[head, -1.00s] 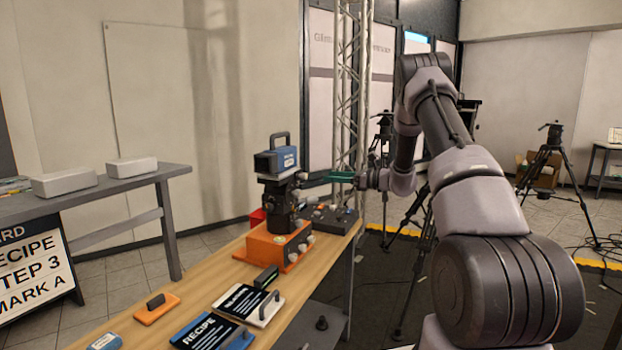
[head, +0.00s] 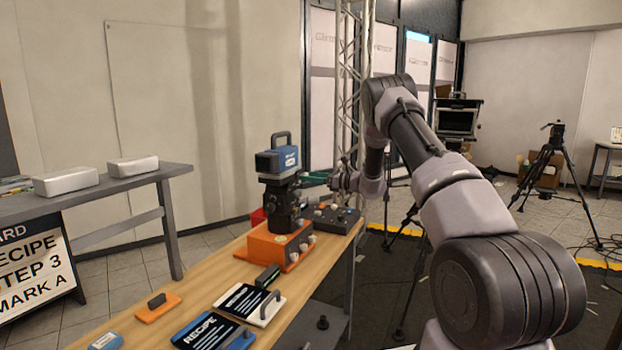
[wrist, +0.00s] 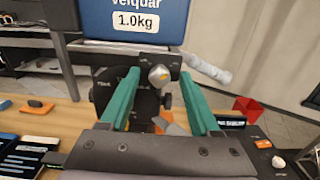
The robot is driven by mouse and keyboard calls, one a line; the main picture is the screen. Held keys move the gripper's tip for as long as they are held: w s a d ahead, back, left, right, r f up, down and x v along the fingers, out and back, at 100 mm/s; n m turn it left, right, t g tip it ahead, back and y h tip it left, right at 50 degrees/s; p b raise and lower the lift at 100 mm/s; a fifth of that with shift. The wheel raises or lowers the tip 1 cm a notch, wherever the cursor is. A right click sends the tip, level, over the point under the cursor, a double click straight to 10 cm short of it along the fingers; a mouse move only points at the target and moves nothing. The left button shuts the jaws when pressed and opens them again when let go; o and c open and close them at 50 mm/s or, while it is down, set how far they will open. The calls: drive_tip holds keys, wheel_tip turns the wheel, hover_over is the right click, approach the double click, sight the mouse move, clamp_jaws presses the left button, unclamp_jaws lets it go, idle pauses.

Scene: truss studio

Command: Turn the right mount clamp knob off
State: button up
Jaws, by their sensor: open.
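A black mount (head: 283,205) stands on an orange base (head: 270,245) and carries a blue block (head: 277,160) with a dark handle. In the wrist view the block (wrist: 135,18) reads "1.0kg". A silver-grey knob (wrist: 159,76) sits on the dark mount face just below the block. My gripper (wrist: 160,80) is open, with one green finger on each side of the knob in the picture; I cannot tell whether they touch it. In the head view my gripper (head: 316,176) is at the mount's right side, and the knob between the fingers is not clear there.
A pale rod (wrist: 207,70) sticks out to the right of the mount. More pale knobs (head: 303,246) line the orange base's right side. A dark control box (head: 332,217) stands behind it. Recipe boards (head: 210,331) lie on the wooden table's front. A truss (head: 348,90) rises behind.

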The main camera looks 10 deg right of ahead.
clamp_jaws()
drive_tip(key=shift+n, duration=0.3)
drive_tip(key=n, duration=1.7)
drive_tip(key=shift+f+n, duration=0.1)
drive_tip(key=shift+n, duration=0.2)
idle(0.4)
unclamp_jaws()
